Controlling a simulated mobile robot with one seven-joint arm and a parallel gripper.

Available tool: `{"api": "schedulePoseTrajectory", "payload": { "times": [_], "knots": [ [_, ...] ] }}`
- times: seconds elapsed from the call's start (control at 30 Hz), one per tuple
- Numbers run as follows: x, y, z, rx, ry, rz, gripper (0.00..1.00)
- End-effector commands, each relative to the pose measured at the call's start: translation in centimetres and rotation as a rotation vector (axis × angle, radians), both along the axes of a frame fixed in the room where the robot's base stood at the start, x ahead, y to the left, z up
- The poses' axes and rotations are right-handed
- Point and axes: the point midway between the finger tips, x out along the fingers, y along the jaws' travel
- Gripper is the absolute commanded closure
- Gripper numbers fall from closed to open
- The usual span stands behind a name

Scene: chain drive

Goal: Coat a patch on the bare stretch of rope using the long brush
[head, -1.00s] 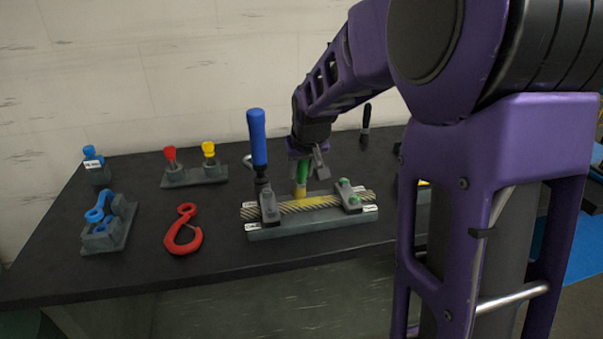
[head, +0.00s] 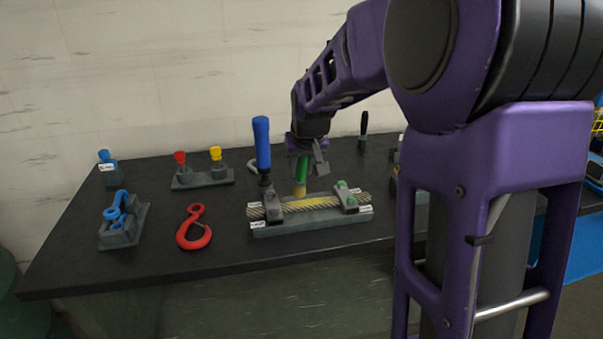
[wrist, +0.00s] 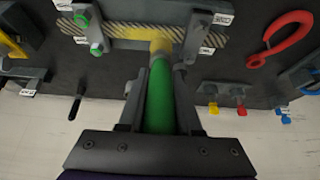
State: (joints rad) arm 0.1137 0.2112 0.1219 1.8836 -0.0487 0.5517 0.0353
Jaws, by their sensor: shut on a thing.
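My gripper (head: 307,167) is shut on the green handle (wrist: 159,95) of a brush, held roughly upright with its bristles down. The twisted rope (wrist: 125,30) lies across a grey fixture (head: 312,228) between two clamps. A yellow coat (head: 310,204) shows on the rope between the clamps. The brush hides part of the rope in the wrist view.
A blue-handled upright lever (head: 262,143) stands close left of the brush. Two green knobs (head: 342,184) top the right clamp. A red hook (head: 194,232), a blue part on a stand (head: 119,222), and red and yellow plugs (head: 202,177) lie left. A dark-handled tool (head: 363,127) stands behind.

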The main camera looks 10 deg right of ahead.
Motion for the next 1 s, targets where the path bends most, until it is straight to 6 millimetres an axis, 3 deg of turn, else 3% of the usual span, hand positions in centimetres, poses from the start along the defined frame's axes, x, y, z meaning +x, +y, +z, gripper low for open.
{"api": "schedulePoseTrajectory", "payload": {
  "times": [0.4, 1.0],
  "knots": [
    [0.3, 0.0, 3.8, 0.0, -0.001, 0.0, 1.0],
    [0.4, 0.0, 3.8, 0.0, -0.001, 0.0, 1.0]
  ]
}}
